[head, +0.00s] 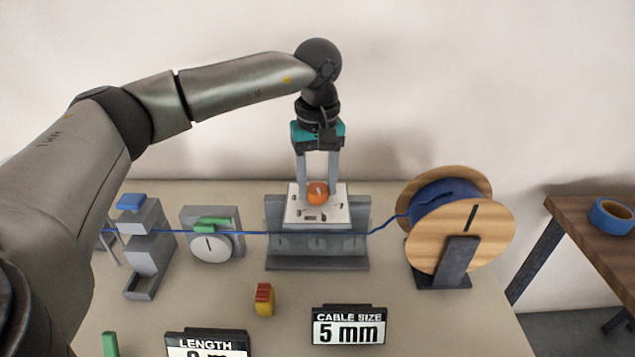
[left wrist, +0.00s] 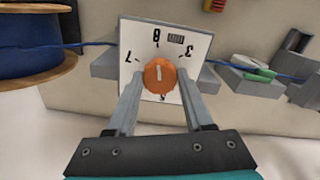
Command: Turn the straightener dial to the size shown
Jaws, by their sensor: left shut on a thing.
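The straightener (head: 317,261) stands at the back middle of the table with a pale, tilted dial plate on top. The orange dial (head: 318,196) sits on that plate and also shows in the left wrist view (left wrist: 160,82). The plate (left wrist: 131,45) carries dark marks, including a 7 and a 3; some are partly hidden. A white mark shows on the dial; I cannot tell its exact reading. My left gripper (head: 317,186) comes down from above and is shut on the dial, one finger on each side. The cable size sign (head: 348,325) reads 5 mm. My right gripper is out of view.
A blue cable (head: 385,226) runs from the wooden spool (head: 459,236) through the straightener to the left-hand devices. A dial device with a green handle (head: 211,237), a red-and-yellow block (head: 264,299) and a length sign (head: 207,343) stand nearby.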

